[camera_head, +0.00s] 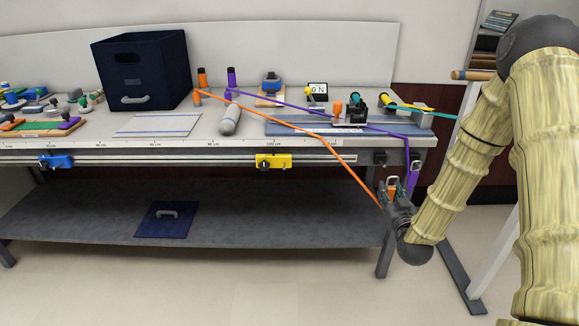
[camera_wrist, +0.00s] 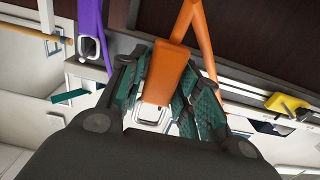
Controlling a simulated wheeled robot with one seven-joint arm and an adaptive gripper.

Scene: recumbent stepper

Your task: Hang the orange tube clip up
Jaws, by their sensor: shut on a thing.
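The orange tube clip (camera_wrist: 165,70) is a flat orange piece with a pale metal loop at its lower end. It sits between the green-padded fingers of my gripper (camera_wrist: 162,92), which is shut on it. In the head view my gripper (camera_head: 391,194) is below and in front of the bench's right end. An orange tube (camera_head: 322,137) runs taut from an orange post (camera_head: 202,78) on the bench down to my gripper. The fingers partly hide the clip.
A purple clip (camera_head: 414,168) with a metal loop hangs at the bench's right end, close to my gripper; its purple strap shows in the wrist view (camera_wrist: 90,25). A yellow clamp (camera_head: 273,162) sits on the front rail. A white-framed stand (camera_head: 497,235) is at the right.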

